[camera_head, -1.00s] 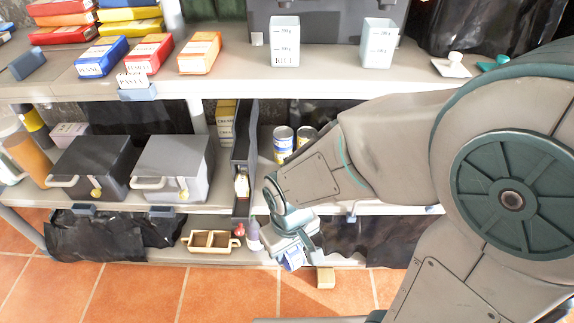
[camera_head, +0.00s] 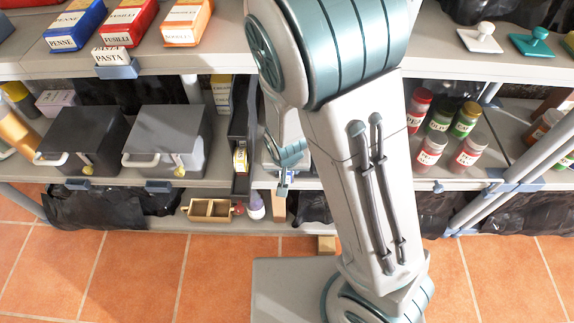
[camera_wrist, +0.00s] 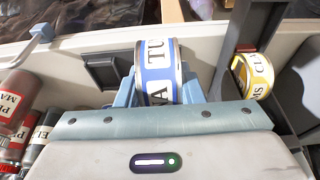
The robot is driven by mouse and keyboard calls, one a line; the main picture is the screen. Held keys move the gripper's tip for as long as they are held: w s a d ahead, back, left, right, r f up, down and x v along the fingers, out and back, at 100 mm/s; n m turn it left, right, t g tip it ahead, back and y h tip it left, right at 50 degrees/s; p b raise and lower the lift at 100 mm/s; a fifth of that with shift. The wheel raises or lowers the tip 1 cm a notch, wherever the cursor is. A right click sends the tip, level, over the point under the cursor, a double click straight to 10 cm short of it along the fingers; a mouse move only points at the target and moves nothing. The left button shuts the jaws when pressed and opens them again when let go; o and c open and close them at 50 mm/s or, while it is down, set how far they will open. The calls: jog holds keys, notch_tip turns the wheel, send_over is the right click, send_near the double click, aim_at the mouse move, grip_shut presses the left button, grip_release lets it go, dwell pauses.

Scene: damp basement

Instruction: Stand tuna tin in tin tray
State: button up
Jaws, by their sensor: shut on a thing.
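The tuna tin, with a blue and white label, shows in the wrist view (camera_wrist: 158,75) between the light-blue fingers of my gripper (camera_wrist: 158,92). In the head view my gripper (camera_head: 283,182) is at the lower shelf's front edge, and my arm hides most of the tin. A long, narrow dark grey tray (camera_head: 240,185), seemingly the tin tray, runs back along the shelf just left of my gripper. Its dark wall (camera_wrist: 240,50) is right of the tuna tin in the wrist view, apart from it. A yellow-labelled tin (camera_wrist: 252,75) sits in the tray, also seen in the head view (camera_head: 240,160).
Two lidded grey boxes (camera_head: 165,140) stand left of the tray. Several spice jars (camera_head: 440,118) stand right of my arm. A divided wooden box (camera_head: 209,209) lies low in front. Pasta boxes (camera_head: 128,22) lie on the upper shelf.

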jog(key=shift+w+f+b, duration=0.25)
jog(key=shift+w+b, duration=0.3)
jog(key=shift+w, duration=0.4)
jog(key=shift+w+d+f+b, duration=0.15)
jog(key=shift+w+b, duration=0.45)
jog(key=shift+w, duration=0.9)
jog(key=shift+w+f+b, duration=0.2)
jog(key=shift+w+b, duration=0.35)
jog(key=shift+w, duration=0.95)
jog(key=shift+w+f, duration=0.15)
jog(key=shift+f, duration=0.05)
jog(key=shift+f+b, duration=1.3)
jog(key=shift+f, duration=0.2)
jog(key=o, duration=1.2)
jog(key=shift+c, duration=0.2)
